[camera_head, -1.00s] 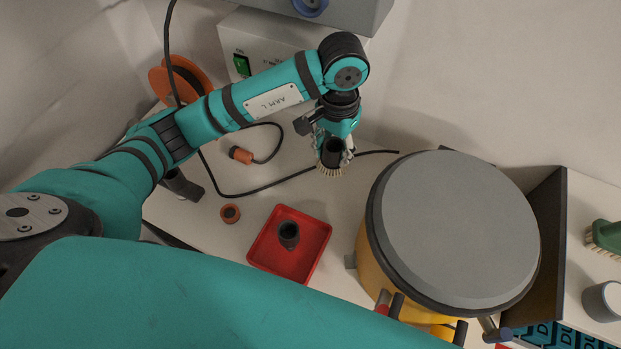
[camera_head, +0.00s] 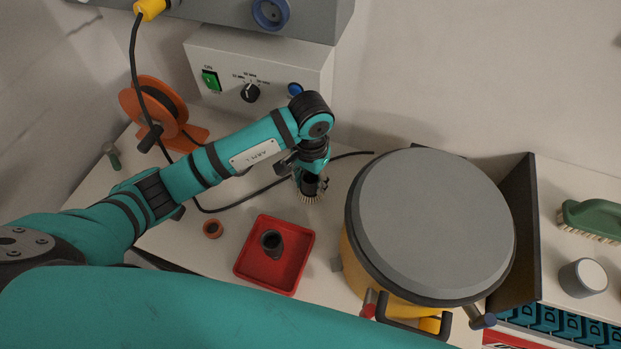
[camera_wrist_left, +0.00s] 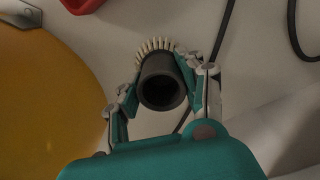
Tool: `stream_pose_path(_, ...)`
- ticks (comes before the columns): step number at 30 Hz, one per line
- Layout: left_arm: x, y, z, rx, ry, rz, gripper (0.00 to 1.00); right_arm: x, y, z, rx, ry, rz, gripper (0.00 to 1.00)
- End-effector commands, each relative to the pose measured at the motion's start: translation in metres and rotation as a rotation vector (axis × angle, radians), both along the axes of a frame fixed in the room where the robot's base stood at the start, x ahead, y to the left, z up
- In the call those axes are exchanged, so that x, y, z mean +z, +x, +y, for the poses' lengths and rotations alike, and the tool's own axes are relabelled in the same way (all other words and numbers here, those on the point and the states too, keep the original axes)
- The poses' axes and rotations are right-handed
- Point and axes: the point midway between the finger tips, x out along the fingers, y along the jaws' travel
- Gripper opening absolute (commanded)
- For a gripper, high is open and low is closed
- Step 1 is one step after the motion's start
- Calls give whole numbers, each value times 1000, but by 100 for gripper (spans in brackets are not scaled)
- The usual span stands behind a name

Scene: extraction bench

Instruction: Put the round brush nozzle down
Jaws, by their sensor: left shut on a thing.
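The round brush nozzle (camera_head: 309,192) is a dark round tube with a ring of pale bristles at its lower end. My left gripper (camera_head: 311,182) is shut on it above the bench, bristles down, between the red tray and the back wall. In the left wrist view the nozzle's open dark tube (camera_wrist_left: 161,82) sits between the two fingers, with bristles fanning out beyond it. I cannot tell whether the bristles touch the bench (camera_head: 212,262). My right gripper is not in view.
A red tray (camera_head: 246,272) with a dark nozzle (camera_head: 272,242) lies in front. A yellow drum with a grey lid (camera_head: 435,220) stands right of the gripper. A black cable (camera_head: 222,207) runs behind and left.

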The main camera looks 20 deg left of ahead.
Motion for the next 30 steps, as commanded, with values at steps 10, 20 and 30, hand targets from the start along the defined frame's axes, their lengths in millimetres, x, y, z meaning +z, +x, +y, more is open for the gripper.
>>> stream_pose_path(10,-2,0,0,0,0,0,62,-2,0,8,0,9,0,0)
stream_pose_path(20,11,1,0,0,0,-4,62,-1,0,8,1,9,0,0)
stream_pose_path(30,82,2,1,0,1,-7,62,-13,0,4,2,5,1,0)
